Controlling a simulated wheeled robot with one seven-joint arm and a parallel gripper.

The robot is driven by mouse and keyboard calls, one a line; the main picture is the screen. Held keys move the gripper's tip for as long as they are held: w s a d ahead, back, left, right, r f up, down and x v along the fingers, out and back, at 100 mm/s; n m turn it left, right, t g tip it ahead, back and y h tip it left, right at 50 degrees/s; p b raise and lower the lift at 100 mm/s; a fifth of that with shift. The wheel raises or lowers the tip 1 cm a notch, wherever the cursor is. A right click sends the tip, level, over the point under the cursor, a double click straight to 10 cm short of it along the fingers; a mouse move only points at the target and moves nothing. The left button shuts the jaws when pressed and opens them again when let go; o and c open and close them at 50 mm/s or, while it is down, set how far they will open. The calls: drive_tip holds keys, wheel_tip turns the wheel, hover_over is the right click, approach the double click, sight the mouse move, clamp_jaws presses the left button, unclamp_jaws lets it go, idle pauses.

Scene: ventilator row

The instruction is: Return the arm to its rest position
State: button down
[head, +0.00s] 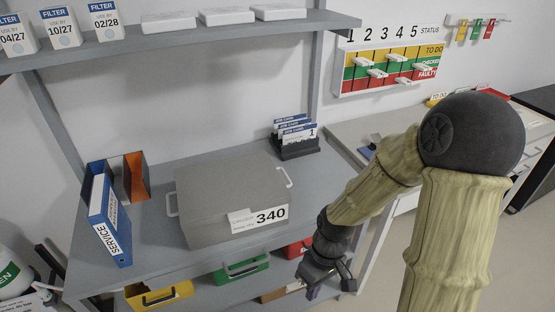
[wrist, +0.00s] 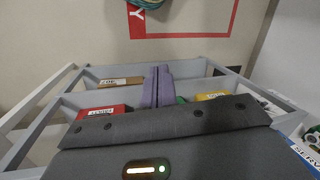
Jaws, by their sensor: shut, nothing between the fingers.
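My gripper (head: 314,290) hangs low in the head view, just off the front edge of the grey workbench (head: 160,245), to the right of the lower bins. My arm rises from the bottom right, bends at a dark round joint and slopes down left to the gripper.
A grey case marked 340 (head: 230,200), a blue service binder (head: 108,215) and a job card rack (head: 297,140) stand on the bench. Yellow (head: 160,294), green (head: 242,270) and red (head: 297,248) bins sit below. A white counter (head: 375,125) stands behind my arm.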

drive_tip(key=d+r+m+t+h+p, duration=0.1)
drive_tip(key=d+r+m+t+p, duration=0.1)
drive_tip(key=r+p, duration=0.4)
drive_tip(key=w+d+r+m+t+p, duration=0.1)
drive_tip(key=d+r+m+t+p, duration=0.2)
drive_tip(key=r, duration=1.2)
drive_tip(key=d+m+p, duration=0.2)
drive_tip(key=p, duration=0.1)
drive_tip(key=shift+w+r+h+p, duration=0.2)
drive_tip(key=shift+h+p, duration=0.1)
drive_tip(key=shift+h, duration=0.1)
